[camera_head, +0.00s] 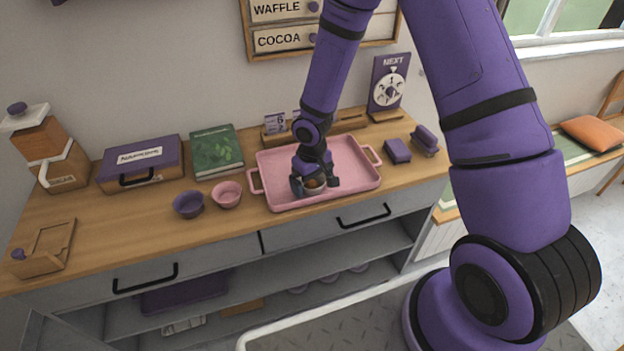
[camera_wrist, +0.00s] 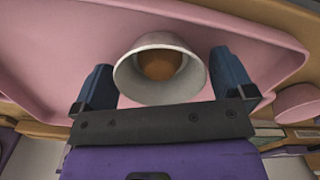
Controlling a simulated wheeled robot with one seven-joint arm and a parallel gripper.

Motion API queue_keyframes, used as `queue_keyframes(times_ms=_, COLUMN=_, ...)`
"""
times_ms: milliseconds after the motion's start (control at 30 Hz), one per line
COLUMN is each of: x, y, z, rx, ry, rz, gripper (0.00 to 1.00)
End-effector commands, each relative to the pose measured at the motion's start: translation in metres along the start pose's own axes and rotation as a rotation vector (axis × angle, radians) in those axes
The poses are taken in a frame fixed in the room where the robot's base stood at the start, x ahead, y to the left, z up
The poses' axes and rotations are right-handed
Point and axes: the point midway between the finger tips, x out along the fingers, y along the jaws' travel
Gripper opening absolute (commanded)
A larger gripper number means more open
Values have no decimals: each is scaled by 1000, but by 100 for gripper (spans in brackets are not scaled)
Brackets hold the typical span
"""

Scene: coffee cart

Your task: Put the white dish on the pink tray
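The white dish (camera_wrist: 132,86) is a small round bowl with a round orange-brown thing (camera_wrist: 160,65) in it. My gripper (camera_head: 315,185) points down over the pink tray (camera_head: 282,169), with one finger on each side of the dish. In the wrist view, the fingers of my gripper (camera_wrist: 163,80) lie close against both sides of the rim. In the head view the dish (camera_head: 315,190) shows low over the tray's front middle, partly hidden by the fingers. I cannot tell whether its base touches the tray.
A pink bowl (camera_head: 227,195) and a purple bowl (camera_head: 188,205) stand left of the tray. Behind them are a napkin box (camera_head: 140,165) and a green book (camera_head: 216,152). A purple block (camera_head: 397,151) lies to the right. The tray's left part is bare.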

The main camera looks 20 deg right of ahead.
Motion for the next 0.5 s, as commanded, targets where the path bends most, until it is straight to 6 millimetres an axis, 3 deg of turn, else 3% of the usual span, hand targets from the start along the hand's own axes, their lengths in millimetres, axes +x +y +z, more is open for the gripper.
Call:
queue_keyframes(times_ms=267, x=-6, y=0, z=0, rx=1, ry=1, rz=0, gripper=100)
queue_keyframes(times_ms=500, x=-43, y=1, z=0, rx=2, ry=3, rz=1, gripper=100)
